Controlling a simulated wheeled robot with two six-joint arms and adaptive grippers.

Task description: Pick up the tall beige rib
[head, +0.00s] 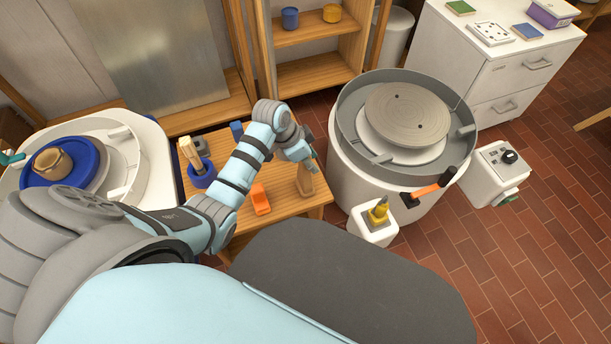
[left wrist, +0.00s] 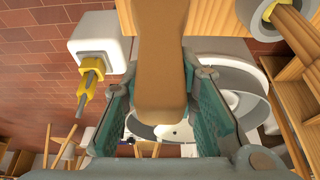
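The tall beige rib (head: 306,181), a tan slab with a rounded end, stands on the wooden table near its right edge. In the left wrist view the rib (left wrist: 160,60) runs down from the top edge between my two fingers. My left gripper (head: 304,160) is right at the rib in the head view, and the arm and hand partly cover this spot. In the left wrist view the teal pads of my left gripper (left wrist: 160,90) stand apart on either side of the rib, with small gaps by its near end. My right gripper is not in view.
An orange piece (head: 261,199) and a blue pot of tools (head: 202,175) share the wooden table (head: 285,208). A grey potter's wheel (head: 345,110) stands close on the right. A white block with a yellow tool (head: 378,212) is at the lower right.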

